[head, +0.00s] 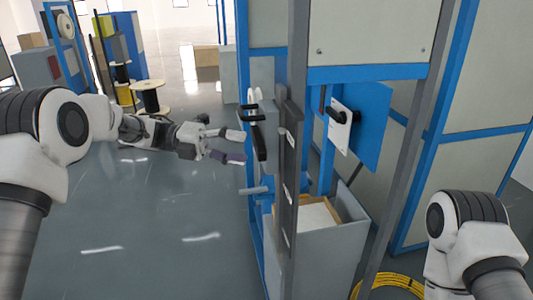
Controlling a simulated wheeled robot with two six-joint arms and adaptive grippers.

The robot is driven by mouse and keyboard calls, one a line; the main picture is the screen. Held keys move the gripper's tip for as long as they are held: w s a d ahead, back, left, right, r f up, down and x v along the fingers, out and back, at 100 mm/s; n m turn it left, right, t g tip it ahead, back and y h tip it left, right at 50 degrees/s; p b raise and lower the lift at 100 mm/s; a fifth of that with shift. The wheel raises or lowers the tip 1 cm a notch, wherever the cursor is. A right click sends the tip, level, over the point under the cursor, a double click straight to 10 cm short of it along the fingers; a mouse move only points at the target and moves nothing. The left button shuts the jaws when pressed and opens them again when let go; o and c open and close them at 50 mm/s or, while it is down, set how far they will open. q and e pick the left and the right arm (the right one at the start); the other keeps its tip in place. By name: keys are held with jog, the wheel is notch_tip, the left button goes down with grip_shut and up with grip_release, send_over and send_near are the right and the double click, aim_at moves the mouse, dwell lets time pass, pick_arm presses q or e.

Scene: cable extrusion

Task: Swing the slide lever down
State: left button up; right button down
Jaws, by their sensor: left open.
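A long black lever (259,142) hangs near-vertical on the left side of the grey machine housing (268,112), with a black bracket at its top. I take it to be the slide lever, but cannot be sure. My left gripper (239,147) comes in from the left with its fingers apart, one above the other. The tips are just left of the lever; I cannot tell whether they touch it. Nothing shows between the fingers. My right arm shows at the lower right, but its gripper is out of view.
A grey upright post (290,170) stands right of the lever. A white plate (340,127) with a black handle sits on a blue panel behind. A grey bin (325,250) stands below. Yellow cable (400,281) lies on the floor. The floor at left is open.

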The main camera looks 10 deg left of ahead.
aim_at(256, 152)
pick_arm(q)
jog(key=d+p, duration=0.1)
jog(key=d, duration=0.1)
jog(key=d+f+p, duration=0.1)
jog(key=d, duration=0.1)
jog(key=shift+w+d, duration=0.2)
jog(key=shift+d, duration=0.05)
jog(key=shift+s+d, duration=0.25)
jog(key=shift+d, duration=0.65)
jog(key=shift+w+a+f, duration=0.15)
jog(key=shift+a, duration=0.15)
grip_shut()
jog(key=f+b, duration=0.1)
jog(key=b, duration=0.3)
jog(key=shift+f+m, duration=0.2)
jog(key=shift+m, duration=0.2)
jog(key=shift+w+r, duration=0.1)
jog(key=shift+r, duration=0.15)
grip_release()
jog(key=a+r, duration=0.1)
jog(key=a, duration=1.1)
jog(key=shift+w+r, duration=0.2)
jog(key=shift+w, duration=0.15)
